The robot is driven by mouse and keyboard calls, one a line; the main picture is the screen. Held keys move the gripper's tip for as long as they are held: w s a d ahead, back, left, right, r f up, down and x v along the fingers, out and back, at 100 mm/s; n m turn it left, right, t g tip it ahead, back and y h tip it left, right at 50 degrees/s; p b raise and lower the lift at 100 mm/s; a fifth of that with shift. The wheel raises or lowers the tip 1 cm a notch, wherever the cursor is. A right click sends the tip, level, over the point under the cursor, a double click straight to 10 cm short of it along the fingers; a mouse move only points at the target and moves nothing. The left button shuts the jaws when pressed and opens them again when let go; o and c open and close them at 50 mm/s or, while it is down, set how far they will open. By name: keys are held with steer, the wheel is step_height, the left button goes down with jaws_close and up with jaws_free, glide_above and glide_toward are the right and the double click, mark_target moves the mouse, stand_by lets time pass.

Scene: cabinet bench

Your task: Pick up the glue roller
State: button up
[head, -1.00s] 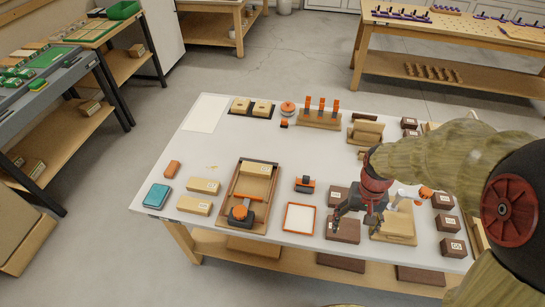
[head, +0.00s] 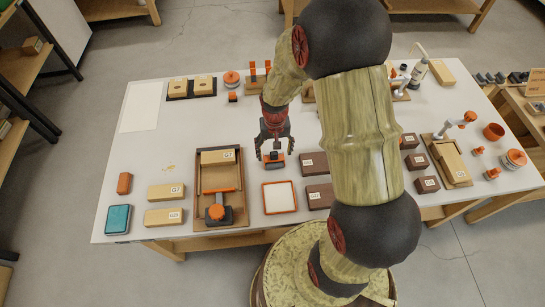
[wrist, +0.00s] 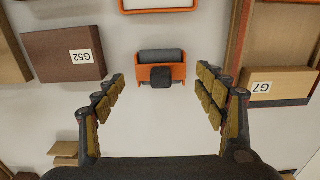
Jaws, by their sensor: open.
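The glue roller is most likely the small orange holder with a dark grey roller and a black block (head: 274,163), lying on the white bench top near its middle. It also shows in the wrist view (wrist: 161,72), centred ahead between the fingers. My gripper (head: 274,149) is open and points down just above it. In the wrist view the two spread fingers of my gripper (wrist: 161,82) stand on either side of the roller, apart from it, with nothing held. My arm hides part of the bench behind.
An orange-rimmed white pad (head: 280,197) lies in front of the roller. A wooden tray (head: 240,181) with a G7 block (head: 217,157) stands to the left. Dark brown blocks (head: 314,163) stand close on the right. Bare bench top surrounds the roller.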

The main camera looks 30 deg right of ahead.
mark_target(274, 153)
steer(key=f, duration=0.1)
steer(key=f+b, duration=0.1)
steer(key=f, duration=0.3)
steer(key=shift+w, duration=0.25)
steer(key=shift+r, duration=0.1)
steer(key=shift+c, duration=0.6)
steer(key=c, duration=0.9)
